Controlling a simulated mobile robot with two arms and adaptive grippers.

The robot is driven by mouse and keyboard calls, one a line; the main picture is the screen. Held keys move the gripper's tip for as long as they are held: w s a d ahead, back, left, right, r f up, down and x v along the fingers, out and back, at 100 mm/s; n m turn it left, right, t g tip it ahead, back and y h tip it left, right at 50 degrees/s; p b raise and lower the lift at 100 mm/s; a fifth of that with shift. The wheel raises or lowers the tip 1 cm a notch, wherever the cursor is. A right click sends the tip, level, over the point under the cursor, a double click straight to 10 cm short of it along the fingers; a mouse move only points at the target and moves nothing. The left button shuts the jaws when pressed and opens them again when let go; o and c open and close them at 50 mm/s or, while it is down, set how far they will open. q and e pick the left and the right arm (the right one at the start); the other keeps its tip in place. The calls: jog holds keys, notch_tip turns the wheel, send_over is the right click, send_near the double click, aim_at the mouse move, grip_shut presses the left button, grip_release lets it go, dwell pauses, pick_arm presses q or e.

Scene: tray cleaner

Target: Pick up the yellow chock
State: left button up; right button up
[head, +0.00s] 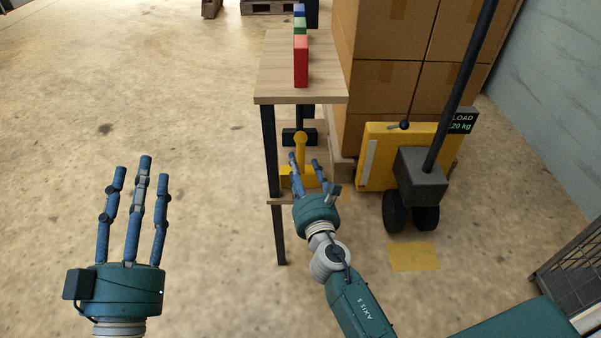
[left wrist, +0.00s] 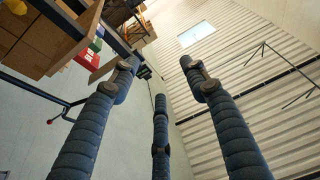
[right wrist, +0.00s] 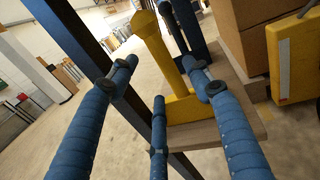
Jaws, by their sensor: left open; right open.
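The yellow chock (head: 301,142) stands on the lower shelf of the small wooden table, with an upright handle and a wide base. In the right wrist view the chock (right wrist: 168,62) is straight ahead, its handle tilted in the picture. My right gripper (head: 311,168) is open in front of the chock and hides part of its base in the head view. The right fingers (right wrist: 160,80) frame the chock without closing on it; I cannot tell whether any finger touches it. My left gripper (head: 142,172) is open and empty, raised over bare floor at the left.
The table (head: 270,80) has dark legs (head: 270,150) close to my right fingers. Red, green and blue blocks (head: 301,62) stand on its top. A dark object (head: 291,137) is behind the chock. A yellow pallet jack (head: 376,165) with stacked boxes (head: 385,90) stands right. Floor at left is clear.

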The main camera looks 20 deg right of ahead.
aim_at(299, 159)
jog(key=shift+w+d, duration=0.1)
jog(key=shift+w, duration=0.6)
jog(key=w, duration=0.2)
jog(key=w+b, duration=0.1)
jog(key=shift+w+d+f, duration=0.2)
jog(key=shift+w+d, duration=0.05)
jog(key=shift+d, duration=0.05)
jog(key=shift+w, duration=0.35)
pick_arm(q)
jog(key=r, duration=0.1)
jog(key=s+r+t, duration=0.1)
jog(key=r, duration=0.1)
jog(key=s+r+t, duration=0.1)
jog(key=shift+s+r+h, duration=0.15)
jog(key=shift+h, duration=0.15)
pick_arm(e)
jog(key=shift+c, duration=0.3)
grip_shut()
jog(key=shift+r, duration=0.15)
